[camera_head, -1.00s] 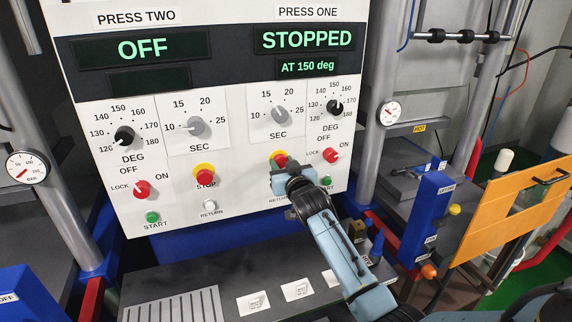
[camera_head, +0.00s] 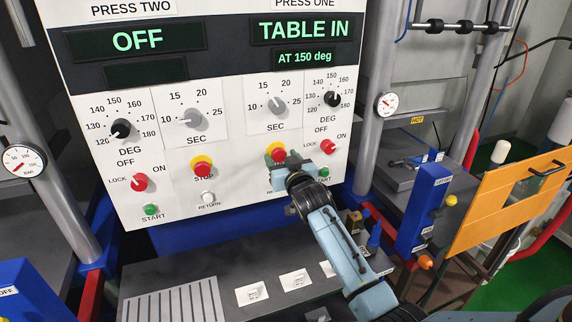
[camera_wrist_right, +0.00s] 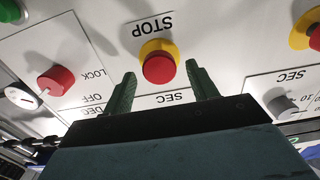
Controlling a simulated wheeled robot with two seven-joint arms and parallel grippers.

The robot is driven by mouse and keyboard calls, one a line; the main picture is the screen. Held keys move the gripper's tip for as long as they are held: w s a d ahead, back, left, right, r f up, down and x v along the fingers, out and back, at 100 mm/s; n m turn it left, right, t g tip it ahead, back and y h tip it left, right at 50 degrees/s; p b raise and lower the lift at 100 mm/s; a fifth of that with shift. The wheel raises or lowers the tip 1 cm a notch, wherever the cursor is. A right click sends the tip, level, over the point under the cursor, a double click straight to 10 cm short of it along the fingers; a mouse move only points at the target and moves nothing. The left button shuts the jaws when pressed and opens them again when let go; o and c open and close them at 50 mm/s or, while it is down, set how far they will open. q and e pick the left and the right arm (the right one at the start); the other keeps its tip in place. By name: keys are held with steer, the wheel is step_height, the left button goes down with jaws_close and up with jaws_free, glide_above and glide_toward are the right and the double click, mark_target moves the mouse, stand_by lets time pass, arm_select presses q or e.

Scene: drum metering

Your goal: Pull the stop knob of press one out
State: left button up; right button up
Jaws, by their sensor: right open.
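The stop knob of press one (camera_head: 275,154) is a red mushroom knob on a yellow collar, low on the white panel's right half. In the right wrist view the same red knob (camera_wrist_right: 158,68) lies between my two green fingertips. My right gripper (camera_wrist_right: 161,74) is open around the line of the knob, with a gap on both sides; I see no finger touching it. In the head view my right gripper (camera_head: 286,170) is just below and right of the knob and hides the return button area. The press one display (camera_head: 304,29) reads TABLE IN. My left gripper is not in view.
Press one's red lock switch (camera_head: 328,146) and green start button (camera_head: 323,173) are close to the right of my gripper. Press two's stop knob (camera_head: 202,170) is to the left. A dark shelf (camera_head: 200,275) with white labels lies below the panel.

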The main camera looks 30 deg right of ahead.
steer(key=s+a+b, duration=0.1)
steer(key=s+a, duration=0.1)
steer(key=s, duration=1.1)
steer(key=shift+s, duration=0.1)
steer(key=s+a+f+n+g+y, duration=0.1)
steer(key=s+a+f+g, duration=0.4)
steer(key=s+f, duration=0.55)
steer(key=s+a+f+n+g+y, duration=0.1)
steer(key=s+a+f+g, duration=0.15)
steer(key=s, duration=0.45)
steer(key=s+a+f+n+g, duration=0.1)
steer(key=s+f+g, duration=0.25)
steer(key=s, duration=0.25)
steer(key=s+a+f+n+g+y, duration=0.1)
steer(key=s+f+g, duration=0.2)
steer(key=s, duration=0.4)
step_height(320, 180, down, 30)
steer(key=s+g+b, duration=0.2)
steer(key=b, duration=0.4)
steer(key=s+d+f+b, duration=0.2)
steer(key=s+f+b, duration=0.3)
steer(key=s+f, duration=1.1)
step_height(320, 180, down, 4)
steer(key=shift+d+r+g, duration=0.15)
steer(key=shift+d+g, duration=0.15)
steer(key=shift+g, duration=0.1)
